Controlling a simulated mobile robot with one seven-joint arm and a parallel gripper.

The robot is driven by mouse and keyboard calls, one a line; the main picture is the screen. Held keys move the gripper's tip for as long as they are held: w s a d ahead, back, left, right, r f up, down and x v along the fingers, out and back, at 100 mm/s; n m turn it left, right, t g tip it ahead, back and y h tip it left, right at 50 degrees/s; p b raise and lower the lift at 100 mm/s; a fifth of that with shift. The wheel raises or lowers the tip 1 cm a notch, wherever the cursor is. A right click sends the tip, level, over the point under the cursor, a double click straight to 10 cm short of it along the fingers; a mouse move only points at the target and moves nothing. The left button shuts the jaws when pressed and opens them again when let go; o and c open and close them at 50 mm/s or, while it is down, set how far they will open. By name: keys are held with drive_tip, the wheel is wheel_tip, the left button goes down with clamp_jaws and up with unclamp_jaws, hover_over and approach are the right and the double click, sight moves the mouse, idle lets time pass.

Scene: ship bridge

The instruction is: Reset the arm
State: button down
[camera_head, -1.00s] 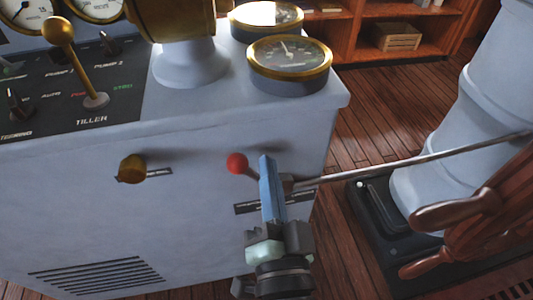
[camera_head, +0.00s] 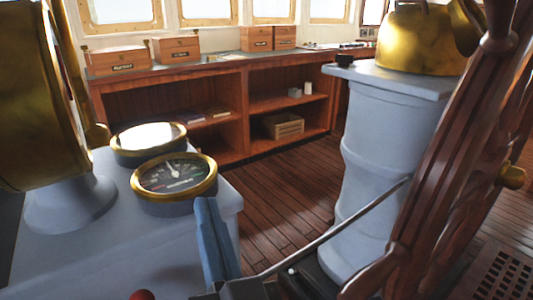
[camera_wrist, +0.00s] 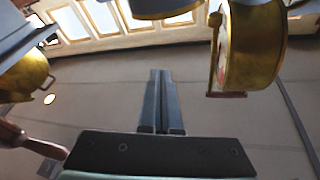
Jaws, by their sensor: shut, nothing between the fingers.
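My gripper (camera_head: 207,203) shows at the bottom of the head view, its blue-grey fingers pointing up in front of the console's right edge. In the wrist view the two fingers (camera_wrist: 158,74) lie side by side, closed, with nothing between them. The wrist view looks up past them toward the ceiling and windows. Most of my arm is out of view below.
The grey console (camera_head: 110,240) carries brass-rimmed gauges (camera_head: 175,178). A red knob (camera_head: 142,295) shows at the bottom edge. A wooden ship's wheel (camera_head: 430,170) and grey pedestal (camera_head: 375,160) stand at right. A thin rod (camera_head: 340,222) crosses between. Floor (camera_head: 285,195) beyond is open.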

drive_tip(key=s+d+r+t+h, duration=0.1)
drive_tip(key=d+r+t+h, duration=0.15)
drive_tip(key=r, duration=0.55)
drive_tip(key=s+d+r+t+h+p, duration=0.1)
drive_tip(key=d+r+t+h, duration=0.15)
drive_tip(key=r, duration=0.65)
drive_tip(key=s+d+r+t+h, duration=0.1)
drive_tip(key=d+r+t+h, duration=0.15)
drive_tip(key=r, duration=0.55)
wheel_tip(320, 180, up, 29)
drive_tip(key=a+p, duration=0.1)
drive_tip(key=p, duration=2.8)
drive_tip(key=shift+r+m, duration=0.15)
drive_tip(key=shift+m, duration=0.15)
drive_tip(key=shift+a, duration=0.1)
